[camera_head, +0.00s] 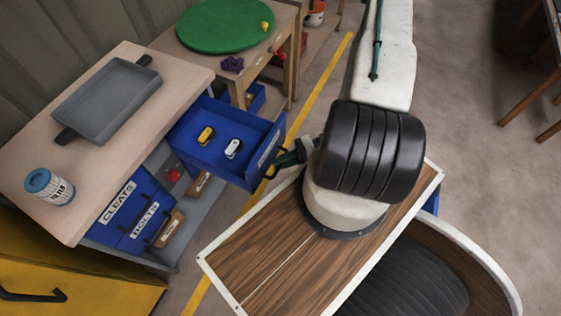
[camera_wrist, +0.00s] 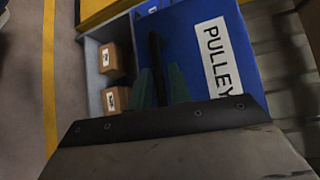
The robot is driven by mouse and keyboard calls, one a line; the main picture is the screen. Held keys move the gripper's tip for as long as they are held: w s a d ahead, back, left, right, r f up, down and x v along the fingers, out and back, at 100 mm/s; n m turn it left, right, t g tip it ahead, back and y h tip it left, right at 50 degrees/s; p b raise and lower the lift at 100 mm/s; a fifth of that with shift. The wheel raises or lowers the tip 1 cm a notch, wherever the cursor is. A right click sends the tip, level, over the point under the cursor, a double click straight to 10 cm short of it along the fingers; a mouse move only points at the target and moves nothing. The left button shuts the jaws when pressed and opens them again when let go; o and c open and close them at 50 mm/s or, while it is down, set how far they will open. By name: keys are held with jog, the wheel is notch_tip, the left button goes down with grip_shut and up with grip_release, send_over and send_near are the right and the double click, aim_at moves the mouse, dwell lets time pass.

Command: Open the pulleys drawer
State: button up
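The pulleys drawer (camera_head: 212,152) is blue and stands pulled out from the right side of the workbench. A yellow pulley (camera_head: 206,135) and a white pulley (camera_head: 233,148) lie in it. In the wrist view its front (camera_wrist: 195,45) bears a white label (camera_wrist: 218,60) reading "PULLEY", cut off by my gripper. My gripper (camera_head: 283,162) is at the drawer's front. Its green fingers (camera_wrist: 160,85) lie on either side of the dark handle (camera_wrist: 156,48) and look closed on it. The fingertips are partly hidden in the head view.
Blue drawers labelled CLEATS (camera_head: 117,203) and BOLTS (camera_head: 145,220) are shut in the workbench. A table with a green disc (camera_head: 222,25) is behind. Open floor (camera_head: 465,130) lies to the right.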

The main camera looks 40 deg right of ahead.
jog(key=v, duration=0.7)
jog(key=shift+d, duration=0.2)
jog(key=shift+s, duration=0.1)
jog(key=w+a+r+n+g+h, duration=0.1)
jog(key=w+r+n+g+h, duration=0.3)
jog(key=r, duration=0.8)
jog(key=w+a+r+n+g+h, duration=0.15)
jog(key=w+r+g, duration=0.35)
jog(key=r, duration=0.8)
jog(key=s+a+r+t+h, duration=0.1)
jog(key=s+a+r+h, duration=0.2)
jog(key=r, duration=0.3)
jog(key=s+a+r+t+h, duration=0.1)
jog(key=s+a+r+h, duration=0.2)
jog(key=r, duration=0.4)
jog(key=s+a+r+t+h, duration=0.1)
jog(key=s+a+r+h, duration=0.2)
jog(key=r, duration=0.4)
jog(key=shift+s+n+t, duration=0.35)
jog(key=shift+n+t, duration=0.05)
jog(key=shift+n, duration=0.05)
